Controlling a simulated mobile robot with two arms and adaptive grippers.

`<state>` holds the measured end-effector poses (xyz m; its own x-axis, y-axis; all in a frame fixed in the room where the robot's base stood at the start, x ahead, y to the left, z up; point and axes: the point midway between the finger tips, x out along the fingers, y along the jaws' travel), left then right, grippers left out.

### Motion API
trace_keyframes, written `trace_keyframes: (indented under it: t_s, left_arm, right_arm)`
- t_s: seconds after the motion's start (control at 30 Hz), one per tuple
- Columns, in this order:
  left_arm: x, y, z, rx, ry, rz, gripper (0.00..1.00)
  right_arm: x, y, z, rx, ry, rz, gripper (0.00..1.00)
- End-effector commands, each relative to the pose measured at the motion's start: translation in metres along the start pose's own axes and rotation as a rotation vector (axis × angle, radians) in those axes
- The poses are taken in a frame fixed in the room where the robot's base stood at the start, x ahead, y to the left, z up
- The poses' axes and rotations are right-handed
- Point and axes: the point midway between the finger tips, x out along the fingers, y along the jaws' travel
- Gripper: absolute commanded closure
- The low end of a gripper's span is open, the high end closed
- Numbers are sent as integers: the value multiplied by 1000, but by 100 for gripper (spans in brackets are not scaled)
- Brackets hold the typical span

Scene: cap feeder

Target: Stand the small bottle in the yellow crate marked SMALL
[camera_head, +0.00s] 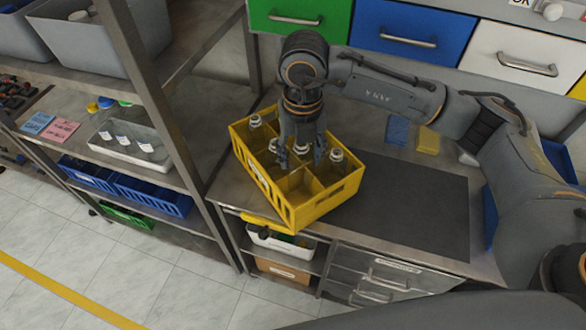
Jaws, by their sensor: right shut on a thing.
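The yellow crate (312,211) sits on the workbench, turned at an angle, with dividers making several compartments. Small bottles with pale caps stand in it, one at the far left (255,121) and one at the right (337,155). My right gripper (302,160) points down into the middle of the crate. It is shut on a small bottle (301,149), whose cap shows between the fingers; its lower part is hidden. The compartments at the front look empty. I cannot read the crate's marking. My left gripper is not in view.
A dark mat (420,208) lies clear right of the crate. Drawers (405,38) hang at the back. A shelf rack with a metal post (160,110) and a bottle tray (130,147) stands left.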

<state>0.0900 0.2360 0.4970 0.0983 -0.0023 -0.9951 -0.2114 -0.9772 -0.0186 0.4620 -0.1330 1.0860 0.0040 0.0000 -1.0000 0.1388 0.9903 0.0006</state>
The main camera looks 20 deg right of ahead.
Motion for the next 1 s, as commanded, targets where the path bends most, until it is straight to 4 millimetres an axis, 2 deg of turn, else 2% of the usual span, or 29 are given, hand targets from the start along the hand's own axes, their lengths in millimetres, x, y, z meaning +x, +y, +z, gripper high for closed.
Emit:
trace_keyframes:
  t_s: [0.1,0.2,0.37,0.6,0.73,1.0]
  left_arm:
    - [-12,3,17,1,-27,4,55]
    - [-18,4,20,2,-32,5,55]
    - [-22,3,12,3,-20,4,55]
    - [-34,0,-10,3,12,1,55]
    - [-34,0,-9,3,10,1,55]
    - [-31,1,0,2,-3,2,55]
  right_arm:
    - [20,-2,-2,2,8,-4,64]
    - [38,-1,-1,2,6,-3,64]
    - [57,-1,-1,1,3,-2,64]
    - [87,0,-1,2,5,-2,64]
    - [96,0,0,-1,1,0,64]
    - [98,0,0,0,1,0,64]
